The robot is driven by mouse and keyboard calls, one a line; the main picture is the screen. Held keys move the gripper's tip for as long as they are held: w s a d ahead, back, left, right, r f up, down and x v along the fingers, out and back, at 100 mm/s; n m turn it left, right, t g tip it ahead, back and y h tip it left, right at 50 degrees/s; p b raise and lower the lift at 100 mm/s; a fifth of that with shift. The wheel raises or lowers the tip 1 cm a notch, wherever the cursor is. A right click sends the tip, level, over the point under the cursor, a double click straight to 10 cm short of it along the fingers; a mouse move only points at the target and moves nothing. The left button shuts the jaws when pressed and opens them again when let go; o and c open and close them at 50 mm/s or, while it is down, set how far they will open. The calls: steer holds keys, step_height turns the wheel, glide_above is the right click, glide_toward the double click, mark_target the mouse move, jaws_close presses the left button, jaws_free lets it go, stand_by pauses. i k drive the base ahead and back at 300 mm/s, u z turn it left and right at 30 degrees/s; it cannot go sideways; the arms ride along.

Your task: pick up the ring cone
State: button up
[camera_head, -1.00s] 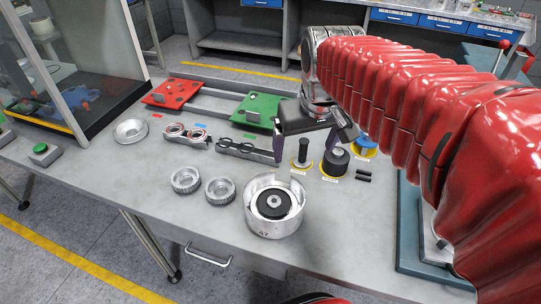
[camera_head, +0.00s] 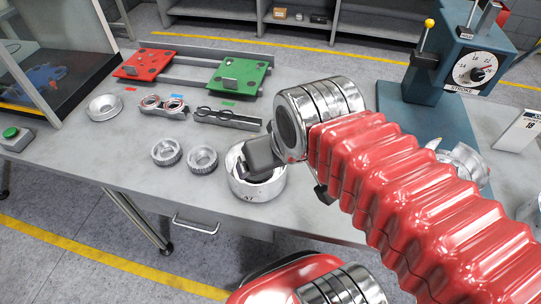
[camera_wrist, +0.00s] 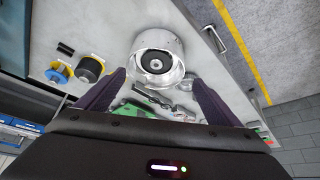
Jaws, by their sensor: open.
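I cannot tell for sure which part is the ring cone. A plain silver flared ring (camera_head: 104,107) lies at the left of the bench, and two ribbed silver rings (camera_head: 166,152) (camera_head: 202,159) lie nearer the front. A round metal drum (camera_head: 240,187) stands near the front edge, partly hidden by my wrist. In the wrist view the drum (camera_wrist: 137,40) holds a black disc (camera_wrist: 155,61) with a pale centre. My gripper (camera_wrist: 158,78) is open and empty, its dark fingers spread on the bench side of the drum. The head view hides its fingertips.
A red pallet (camera_head: 145,64) and a green pallet (camera_head: 237,76) sit at the back on rails. A blue press with a dial (camera_head: 474,69) stands at back right. Yellow-based posts (camera_wrist: 58,72) show in the wrist view.

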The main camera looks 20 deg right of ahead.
mark_target(455, 164)
steer(key=z, duration=1.3)
steer(key=k, duration=0.15)
steer(key=z, duration=0.95)
